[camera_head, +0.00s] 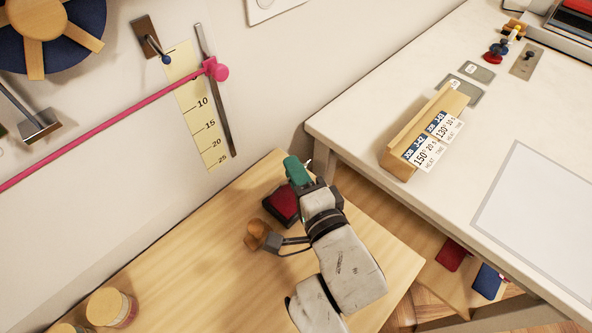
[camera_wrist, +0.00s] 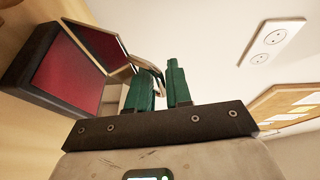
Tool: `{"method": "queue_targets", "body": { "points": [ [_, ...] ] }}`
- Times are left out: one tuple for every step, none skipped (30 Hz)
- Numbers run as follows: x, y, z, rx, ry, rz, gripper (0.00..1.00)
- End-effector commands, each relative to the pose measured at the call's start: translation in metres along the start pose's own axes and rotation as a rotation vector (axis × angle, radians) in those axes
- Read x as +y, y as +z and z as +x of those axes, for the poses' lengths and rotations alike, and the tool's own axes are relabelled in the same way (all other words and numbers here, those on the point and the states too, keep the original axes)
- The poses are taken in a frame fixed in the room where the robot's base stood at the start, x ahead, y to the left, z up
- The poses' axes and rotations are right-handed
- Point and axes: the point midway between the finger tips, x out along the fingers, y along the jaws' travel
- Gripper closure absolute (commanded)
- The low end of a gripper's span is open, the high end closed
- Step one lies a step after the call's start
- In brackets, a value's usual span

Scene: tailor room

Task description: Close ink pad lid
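The ink pad (camera_head: 283,203) sits on the wooden table, beside and below my gripper in the head view. It has a dark case with a red surface. In the wrist view its dark base with a red pad (camera_wrist: 72,68) is at the left, and a raised, tilted panel (camera_wrist: 97,42), which looks like the lid standing open, shows above it. My gripper (camera_head: 298,170) has green fingers, which also show in the wrist view (camera_wrist: 165,80). The left finger appears close to the panel's edge; contact is unclear.
A wooden-handled stamp (camera_head: 259,236) stands beside my wrist. Round-lidded jars (camera_head: 110,308) are at the table's front left. A white table (camera_head: 372,118) with a wooden card holder (camera_head: 428,133) stands to the right. The wooden table's left middle (camera_head: 190,250) is clear.

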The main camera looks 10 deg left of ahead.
Motion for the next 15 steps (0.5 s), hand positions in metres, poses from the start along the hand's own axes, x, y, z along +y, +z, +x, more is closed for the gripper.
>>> {"method": "queue_targets", "body": {
  "points": [
    [0.0, -0.0001, -0.0001, 0.0, 0.0, 0.0, 0.82],
    [0.0, -0.0001, -0.0002, 0.0, 0.0, 0.0, 0.84],
    [0.0, -0.0001, -0.0002, 0.0, 0.0, 0.0, 0.88],
    [0.0, -0.0001, -0.0002, 0.0, 0.0, 0.0, 0.91],
    [0.0, -0.0001, -0.0003, 0.0, 0.0, 0.0, 0.94],
    [0.0, -0.0001, -0.0003, 0.0, 0.0, 0.0, 0.98],
    [0.0, -0.0001, -0.0003, 0.0, 0.0, 0.0, 1.0],
    [0.0, -0.0002, -0.0003, 0.0, 0.0, 0.0, 1.0],
    [0.0, -0.0002, -0.0004, 0.0, 0.0, 0.0, 1.0],
    [0.0, -0.0002, -0.0004, 0.0, 0.0, 0.0, 1.0],
    [0.0, -0.0002, -0.0004, 0.0, 0.0, 0.0, 1.0],
    [0.0, -0.0002, -0.0004, 0.0, 0.0, 0.0, 1.0],
    [0.0, -0.0002, -0.0004, 0.0, 0.0, 0.0, 1.0],
    [0.0, -0.0002, -0.0004, 0.0, 0.0, 0.0, 1.0],
    [0.0, -0.0002, -0.0004, 0.0, 0.0, 0.0, 1.0]
  ]
}}
